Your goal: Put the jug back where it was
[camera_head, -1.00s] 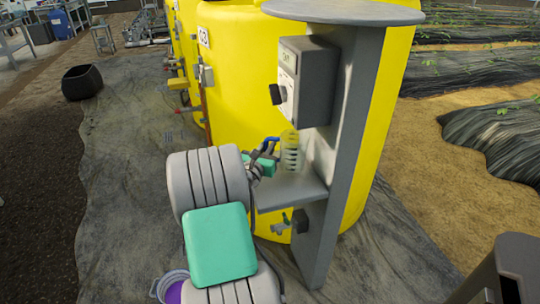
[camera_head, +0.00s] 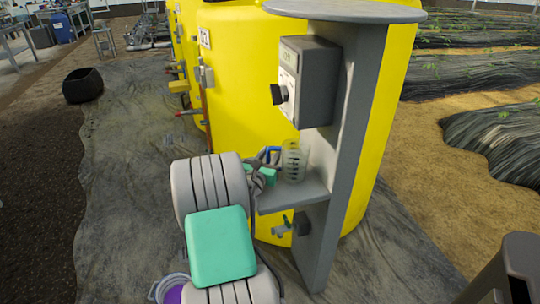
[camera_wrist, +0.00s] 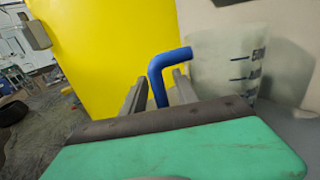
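The jug (camera_head: 293,162) is a clear, pale vessel with dark level marks and a blue handle. It stands upright on the grey shelf (camera_head: 305,192) of the post, below the grey control box. In the wrist view the jug (camera_wrist: 225,70) is at the upper right, and its blue handle (camera_wrist: 157,80) comes down between my fingers. My gripper (camera_head: 268,165) is at the jug's left side, around the handle. In the wrist view my gripper (camera_wrist: 160,82) has its fingers apart, with a gap showing beside the handle. The handle's lower end is hidden.
The grey control box (camera_head: 307,80) is on the post (camera_head: 345,150) above the jug. A small tap (camera_head: 282,228) is under the shelf. The yellow tank (camera_head: 235,80) stands close behind. A bucket with purple contents (camera_head: 172,290) is on the floor at the lower left.

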